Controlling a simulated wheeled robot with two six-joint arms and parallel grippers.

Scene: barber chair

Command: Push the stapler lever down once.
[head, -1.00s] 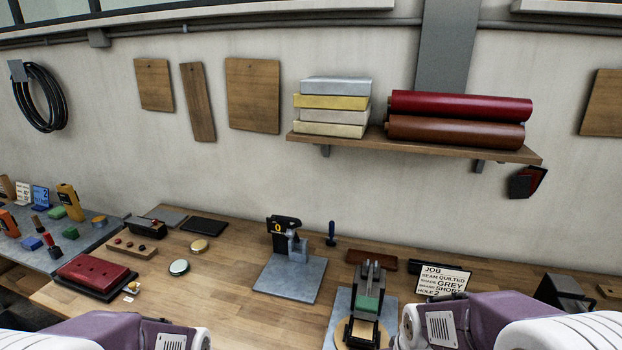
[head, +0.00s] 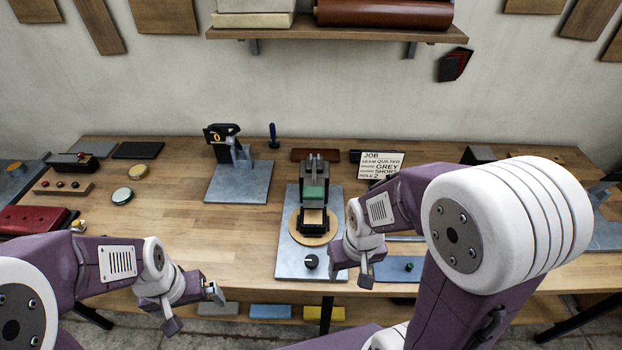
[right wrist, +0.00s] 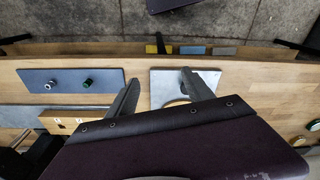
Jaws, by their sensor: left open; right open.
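A black press-like tool with a green block and a grey upper arm, which looks like the stapler (head: 314,195), stands upright on a steel plate (head: 292,268) in mid-table. A round wooden disc (head: 299,236) lies around its foot, and a black knob (head: 311,261) is in front. I cannot clearly tell which part is the lever. My right gripper (head: 352,275) is open and empty, just right of the plate's front part, apart from the stapler. In the right wrist view its fingers (right wrist: 160,92) are spread above the table, one over the plate. My left gripper (head: 193,308) is open and empty at the table's front edge.
A black device reading 0 (head: 222,135) stands on another steel plate (head: 240,190) at back left. A job sign (head: 381,165) stands behind right of the stapler. A blue-grey mat (head: 395,269) with small knobs lies at right. Bare wood (head: 200,235) is free at left.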

